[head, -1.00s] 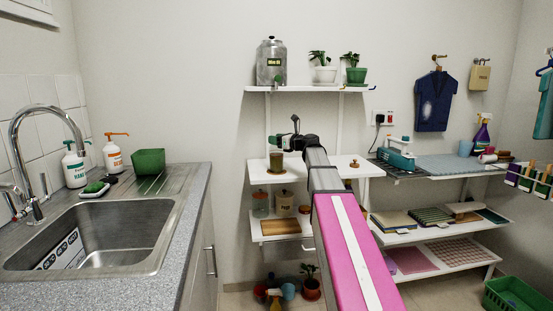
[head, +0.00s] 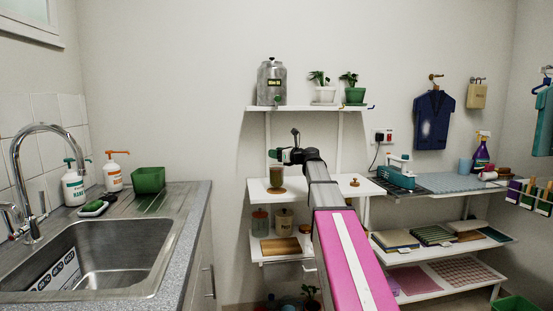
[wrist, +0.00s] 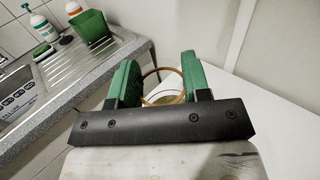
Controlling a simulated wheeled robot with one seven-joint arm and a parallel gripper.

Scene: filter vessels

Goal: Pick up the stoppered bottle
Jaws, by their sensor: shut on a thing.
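My gripper (head: 284,158) is shut on a brownish-green glass vessel (head: 276,177) above the middle shelf. In the wrist view, the green fingers (wrist: 158,82) stand on both sides of its round amber rim (wrist: 163,73). I see no stopper in the rim, and the fingers hide much of the vessel. It looks upright over a round brown coaster (head: 276,190); I cannot tell whether it touches it. A small brown knob-like piece (head: 354,182) sits on the same shelf to the right.
A metal dispenser (head: 271,83) and two potted plants stand on the shelf above. Lidded jars (head: 284,219) and a wooden board (head: 280,246) are on the shelf below. The sink counter (head: 195,222) is to the left. The middle shelf (head: 330,190) has bare room beside the coaster.

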